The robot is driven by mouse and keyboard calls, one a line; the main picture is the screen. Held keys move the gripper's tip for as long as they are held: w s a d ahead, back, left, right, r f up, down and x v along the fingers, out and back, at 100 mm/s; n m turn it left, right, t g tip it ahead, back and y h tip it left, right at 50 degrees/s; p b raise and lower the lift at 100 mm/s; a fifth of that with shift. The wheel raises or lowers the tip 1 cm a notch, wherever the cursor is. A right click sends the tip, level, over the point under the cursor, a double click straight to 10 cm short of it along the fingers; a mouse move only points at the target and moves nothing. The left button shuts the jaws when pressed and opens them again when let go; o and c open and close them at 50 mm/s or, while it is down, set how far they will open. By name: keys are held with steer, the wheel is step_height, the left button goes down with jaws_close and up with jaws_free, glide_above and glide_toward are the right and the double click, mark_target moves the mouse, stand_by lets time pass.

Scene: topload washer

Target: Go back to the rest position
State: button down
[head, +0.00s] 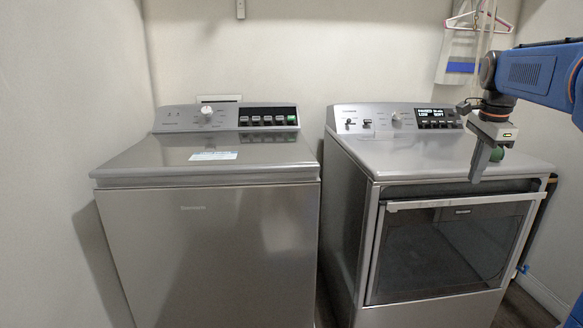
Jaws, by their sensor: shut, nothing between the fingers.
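The topload washer (205,240) stands on the left, with its lid (150,160) shut and its control panel (225,117) at the back. The panel has a white knob (207,111) and a row of buttons, one of them green. My gripper (477,178) hangs from my blue arm at the right, pointing down, in front of the right machine. It is shut and holds nothing. It overlaps the right machine's top front edge in the picture; I cannot tell if it touches.
A dryer (345,220) with a windowed front door (445,250), shut, stands to the right, a narrow gap from the washer. A hanger (480,20) with a cloth (457,55) hangs on the back wall.

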steer(key=s+a+f+n+t, duration=0.1)
steer(key=s+a+f+n, duration=0.35)
steer(key=s+a, duration=0.3)
steer(key=s+a+f+n+t, duration=0.1)
steer(key=s+a+f+n, duration=0.3)
steer(key=s+a+n, duration=0.3)
steer(key=s+a+f+n, duration=0.2)
steer(key=s+f+n, duration=0.1)
steer(key=s+f, duration=0.3)
steer(key=s+a+f+n, duration=0.2)
steer(key=s+f+n, duration=0.2)
steer(key=s+f, duration=0.3)
steer(key=shift+s+a+f+t+y, duration=0.3)
steer(key=shift+s+t+y, duration=0.1)
steer(key=shift+s, duration=0.25)
